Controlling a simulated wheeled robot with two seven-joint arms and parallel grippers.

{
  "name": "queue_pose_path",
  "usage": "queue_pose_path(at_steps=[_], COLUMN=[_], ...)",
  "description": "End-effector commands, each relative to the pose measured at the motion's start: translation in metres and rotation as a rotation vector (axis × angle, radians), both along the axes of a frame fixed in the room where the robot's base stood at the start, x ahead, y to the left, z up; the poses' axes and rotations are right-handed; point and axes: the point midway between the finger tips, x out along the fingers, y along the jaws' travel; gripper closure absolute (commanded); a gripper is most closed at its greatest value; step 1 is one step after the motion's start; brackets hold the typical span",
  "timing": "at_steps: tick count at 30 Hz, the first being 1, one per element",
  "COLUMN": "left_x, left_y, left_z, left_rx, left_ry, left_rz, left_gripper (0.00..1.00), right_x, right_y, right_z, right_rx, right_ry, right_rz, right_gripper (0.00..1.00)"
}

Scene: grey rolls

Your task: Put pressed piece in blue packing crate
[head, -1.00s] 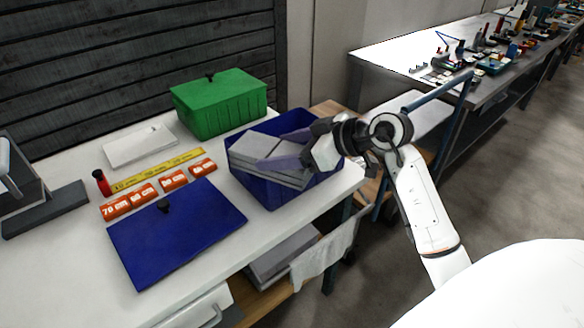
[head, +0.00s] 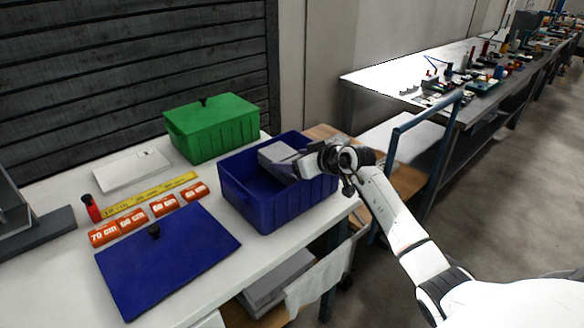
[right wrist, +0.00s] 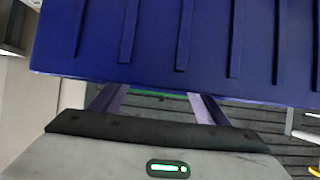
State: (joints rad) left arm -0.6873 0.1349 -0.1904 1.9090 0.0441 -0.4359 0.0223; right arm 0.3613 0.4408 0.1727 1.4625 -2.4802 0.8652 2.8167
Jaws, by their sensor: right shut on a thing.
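The blue packing crate (head: 265,214) stands open near the right end of the white table in the head view. My right gripper (head: 290,165) reaches over the right rim and is shut on this piece. The piece's lower part is hidden, so I cannot tell whether it touches the crate floor. In the right wrist view the crate's ribbed wall (right wrist: 180,45) covers the tips of both fingers. My left gripper is not in view.
A green lidded box (head: 213,130) stands behind the crate. A flat blue lid (head: 168,262) lies front left, beside orange labelled blocks (head: 163,205) and a yellow ruler strip (head: 150,195). A white plate (head: 130,169) lies behind. A blue rail (head: 425,115) stands right of my arm.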

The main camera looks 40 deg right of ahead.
Motion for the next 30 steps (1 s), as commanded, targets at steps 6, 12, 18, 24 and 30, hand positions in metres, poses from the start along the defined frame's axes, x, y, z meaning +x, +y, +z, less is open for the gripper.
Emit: queue_pose_path(at_steps=[6, 12, 18, 24, 30], left_x=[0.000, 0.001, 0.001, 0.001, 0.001], left_y=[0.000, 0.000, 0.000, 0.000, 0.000], left_z=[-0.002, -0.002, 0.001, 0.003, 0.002], left_rx=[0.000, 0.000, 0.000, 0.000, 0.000], left_ry=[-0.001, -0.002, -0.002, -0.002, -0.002], left_rz=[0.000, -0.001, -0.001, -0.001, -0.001], left_gripper=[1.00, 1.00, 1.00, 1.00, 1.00], right_x=[0.000, 0.000, 0.000, 0.000, -0.002], right_y=[0.000, 0.000, 0.000, 0.001, 0.002], right_z=[-0.019, -0.018, -0.024, -0.032, -0.038], right_rx=[0.001, 0.001, 0.001, 0.004, 0.007], right_ry=[-0.003, -0.003, -0.001, 0.002, 0.012], right_rz=[0.000, 0.000, 0.000, 0.001, 0.002], right_gripper=[0.57, 0.57, 0.57, 0.57, 0.18])
